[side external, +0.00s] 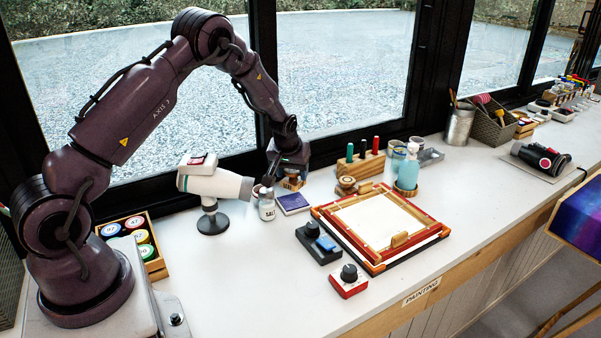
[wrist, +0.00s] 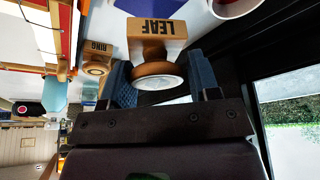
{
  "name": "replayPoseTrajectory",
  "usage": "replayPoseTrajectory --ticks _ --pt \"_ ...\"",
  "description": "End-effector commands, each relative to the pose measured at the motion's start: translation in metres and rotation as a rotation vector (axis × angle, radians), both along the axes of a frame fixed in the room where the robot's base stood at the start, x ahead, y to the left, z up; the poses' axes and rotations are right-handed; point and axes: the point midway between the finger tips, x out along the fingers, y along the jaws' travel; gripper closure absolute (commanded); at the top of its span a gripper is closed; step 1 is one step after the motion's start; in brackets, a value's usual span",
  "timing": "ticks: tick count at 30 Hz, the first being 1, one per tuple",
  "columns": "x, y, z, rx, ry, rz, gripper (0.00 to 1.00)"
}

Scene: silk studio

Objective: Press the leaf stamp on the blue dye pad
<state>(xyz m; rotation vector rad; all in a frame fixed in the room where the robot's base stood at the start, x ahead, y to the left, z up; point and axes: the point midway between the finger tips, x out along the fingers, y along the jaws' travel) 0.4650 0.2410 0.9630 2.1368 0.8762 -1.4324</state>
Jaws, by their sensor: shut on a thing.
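My gripper (side external: 291,168) points down near the window, shut on the leaf stamp (side external: 291,184). In the wrist view the stamp's wooden block (wrist: 157,29) reads LEAF, and its round handle sits between my blue finger pads (wrist: 163,82). I cannot tell whether the block touches the counter. A flat blue-purple square (side external: 293,203), apparently the blue dye pad, lies on the counter just in front of the stamp. A blue patch shows at the top of the wrist view (wrist: 138,7). The stamp's underside is hidden.
A ring stamp (wrist: 98,59) stands beside the leaf stamp. A white bottle (side external: 267,206) and a white dryer-like tool (side external: 213,184) stand left of the pad. The framed screen (side external: 381,222) lies to the right.

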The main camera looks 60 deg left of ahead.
Motion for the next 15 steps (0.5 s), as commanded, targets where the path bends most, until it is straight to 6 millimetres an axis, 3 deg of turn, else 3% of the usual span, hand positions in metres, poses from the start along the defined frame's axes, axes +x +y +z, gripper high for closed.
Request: replayPoseTrajectory --ticks 15 --pt "0.0 0.003 -0.032 0.001 0.001 0.007 0.59"
